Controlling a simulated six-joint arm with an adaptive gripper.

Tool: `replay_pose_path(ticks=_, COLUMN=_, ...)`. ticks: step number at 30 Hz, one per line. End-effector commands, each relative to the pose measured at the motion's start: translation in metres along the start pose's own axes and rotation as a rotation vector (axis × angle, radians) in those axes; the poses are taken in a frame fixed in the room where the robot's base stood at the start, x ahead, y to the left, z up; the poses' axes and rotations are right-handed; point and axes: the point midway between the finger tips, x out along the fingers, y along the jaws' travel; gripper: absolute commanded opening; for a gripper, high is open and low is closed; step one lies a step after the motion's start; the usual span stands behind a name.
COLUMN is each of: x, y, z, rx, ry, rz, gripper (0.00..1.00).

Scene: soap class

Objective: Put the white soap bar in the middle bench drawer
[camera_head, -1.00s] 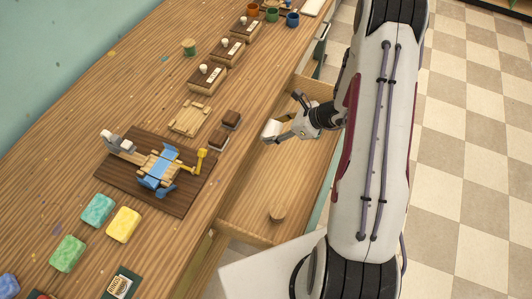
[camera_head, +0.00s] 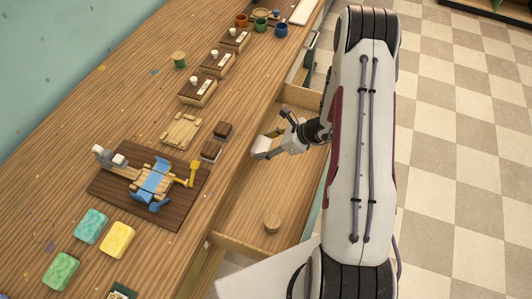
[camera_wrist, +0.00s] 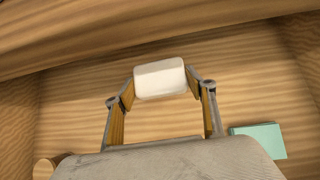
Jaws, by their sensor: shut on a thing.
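The white soap bar (camera_head: 262,147) is held between the fingertips of my gripper (camera_head: 274,141), over an open bench drawer (camera_head: 240,206). In the wrist view the white soap bar (camera_wrist: 160,79) sits between both fingers of my gripper (camera_wrist: 161,84), with the wooden drawer floor (camera_wrist: 80,100) behind it. The bar appears raised above that floor; the exact height is hard to tell. Part of the drawer is hidden behind my arm.
A round wooden piece (camera_head: 272,223) lies in the drawer, and a teal block (camera_wrist: 259,140) shows in the wrist view. Green (camera_head: 62,271), teal (camera_head: 91,226) and yellow (camera_head: 117,239) soap bars and a dark board (camera_head: 181,216) with a blue-and-wood device are on the bench top.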

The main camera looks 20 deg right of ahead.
Motion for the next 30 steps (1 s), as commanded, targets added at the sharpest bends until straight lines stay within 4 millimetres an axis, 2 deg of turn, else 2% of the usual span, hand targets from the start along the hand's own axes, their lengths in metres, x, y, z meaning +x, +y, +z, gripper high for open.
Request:
replay_pose_path(ticks=17, x=0.008, y=0.000, z=-0.008, rx=0.000, ry=0.000, rz=0.000, gripper=0.28)
replay_pose_path(ticks=30, x=0.029, y=0.000, z=-0.030, rx=-0.001, ry=0.000, rz=0.000, gripper=0.28)
